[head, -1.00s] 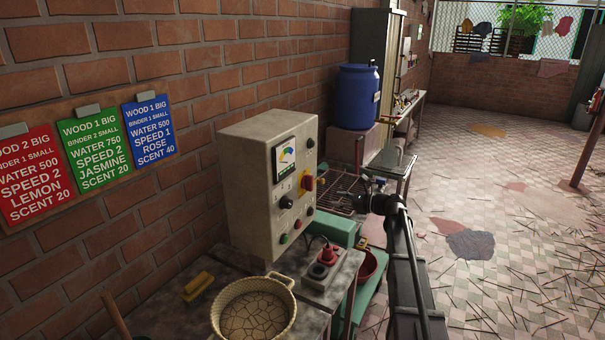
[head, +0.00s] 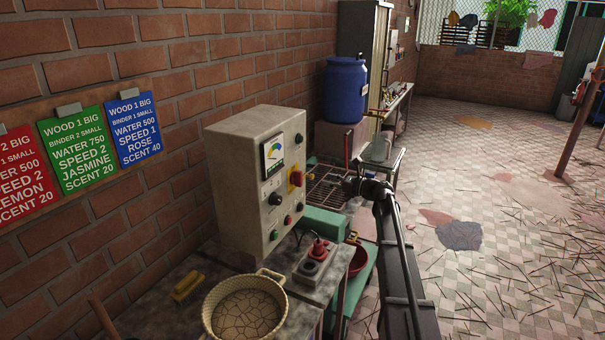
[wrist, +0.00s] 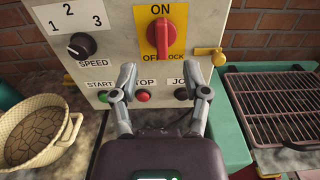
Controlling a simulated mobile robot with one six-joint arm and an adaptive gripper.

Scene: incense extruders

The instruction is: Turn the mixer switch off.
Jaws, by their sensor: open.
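The mixer control box (head: 235,190) is a cream cabinet on the table, with a gauge on its front. Its red rotary switch on a yellow plate (head: 296,180) shows in the head view. In the wrist view the red switch handle (wrist: 161,39) stands upright, towards the ON label, with OFF/LOCK below. My gripper (wrist: 164,80) is open and empty in front of the panel, its fingertips below the switch and to either side of it. The stop button (wrist: 143,96) shows red between the fingers. In the head view my gripper (head: 352,187) is right of the box.
A speed knob (wrist: 81,45) and green start button (wrist: 103,97) are on the panel. A woven basket (head: 246,308) and a red-topped device (head: 318,252) stand on the table. A wire rack (wrist: 280,105) lies right of the box. A blue barrel (head: 345,90) stands behind.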

